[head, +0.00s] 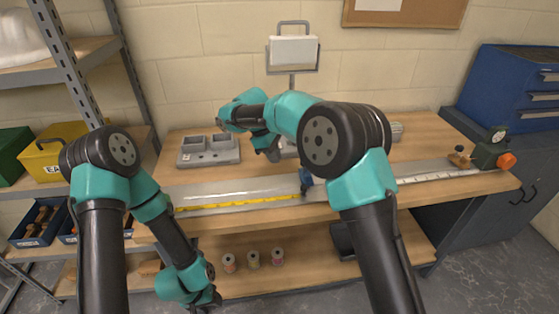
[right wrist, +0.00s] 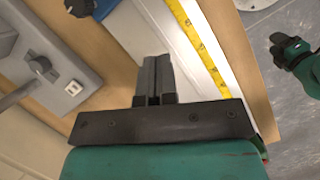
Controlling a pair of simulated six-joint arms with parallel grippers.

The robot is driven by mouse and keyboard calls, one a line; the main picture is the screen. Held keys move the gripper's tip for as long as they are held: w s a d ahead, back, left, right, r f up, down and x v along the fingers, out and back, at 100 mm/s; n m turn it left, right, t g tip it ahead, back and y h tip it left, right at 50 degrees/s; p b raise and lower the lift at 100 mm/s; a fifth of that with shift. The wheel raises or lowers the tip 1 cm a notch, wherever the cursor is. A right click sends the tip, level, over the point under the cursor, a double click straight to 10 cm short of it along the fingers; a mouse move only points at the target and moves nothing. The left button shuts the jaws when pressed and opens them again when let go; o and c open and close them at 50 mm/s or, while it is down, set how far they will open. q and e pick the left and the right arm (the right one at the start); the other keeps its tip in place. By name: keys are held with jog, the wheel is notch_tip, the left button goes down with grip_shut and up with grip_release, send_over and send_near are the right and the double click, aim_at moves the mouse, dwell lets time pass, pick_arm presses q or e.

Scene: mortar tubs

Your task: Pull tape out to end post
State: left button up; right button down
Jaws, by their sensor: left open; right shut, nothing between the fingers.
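A yellow tape (head: 235,204) lies along the front of the bench; it also shows in the right wrist view (right wrist: 200,45). In the head view my right forearm hides its right part. A small blue piece (head: 306,181) stands beside it. A green unit with a dial and orange knob (head: 490,154) stands at the right bench end; I cannot tell whether it is the end post. My right gripper (right wrist: 152,62) is shut and empty over the bench, left of the tape in the wrist view. My left gripper (head: 208,303) is open and empty below the bench's front edge.
A grey block with square recesses (head: 208,158) sits at the back left of the bench. A white panel on a stand (head: 292,50) rises at the back middle. Several spools (head: 253,259) stand on the lower shelf. A blue cabinet (head: 515,85) stands at the right.

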aim_at(304, 191)
jog(key=x, duration=0.8)
jog(key=shift+d+f, duration=0.1)
jog(key=shift+f, duration=0.1)
jog(key=d, duration=0.1)
jog(key=s+d, duration=0.1)
jog(key=d, duration=0.1)
jog(key=shift+f, duration=0.15)
jog(key=shift+s+d, duration=0.15)
jog(key=shift+d, duration=0.3)
jog(key=shift+w+d, duration=0.15)
jog(key=shift+d, duration=0.6)
jog(key=shift+w+d, duration=0.1)
jog(key=shift+d, duration=0.7)
jog(key=shift+a, duration=0.1)
